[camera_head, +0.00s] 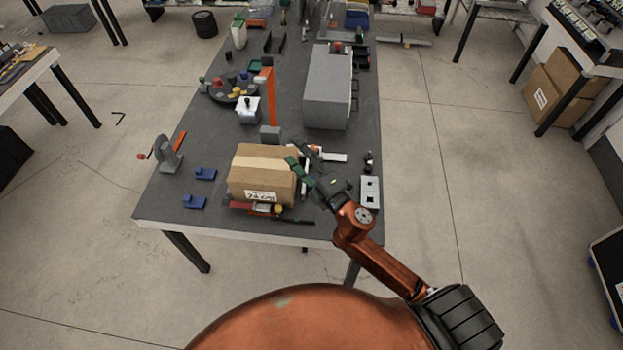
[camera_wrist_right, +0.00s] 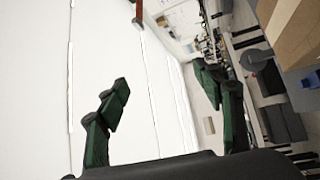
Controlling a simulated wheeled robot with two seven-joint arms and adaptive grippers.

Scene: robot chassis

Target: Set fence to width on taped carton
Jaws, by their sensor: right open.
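The taped carton (camera_head: 250,180), a brown box with a pale tape strip and a white label, sits near the table's front edge. My right gripper (camera_head: 301,160) is at its right side, open, with nothing between its green fingers; I cannot tell whether it touches the carton. In the right wrist view the open fingers (camera_wrist_right: 160,90) show, with part of a brown box (camera_wrist_right: 300,40) at upper right. A grey block (camera_head: 270,133) stands behind the carton and a red piece (camera_head: 241,206) lies along its front; I cannot tell which is the fence. My left gripper is out of view.
Two blue pieces (camera_head: 205,174) and a grey upright stand (camera_head: 165,155) are left of the carton. A large grey box (camera_head: 327,90) stands behind it. A pale plate with dark holes (camera_head: 370,191) lies to the right.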

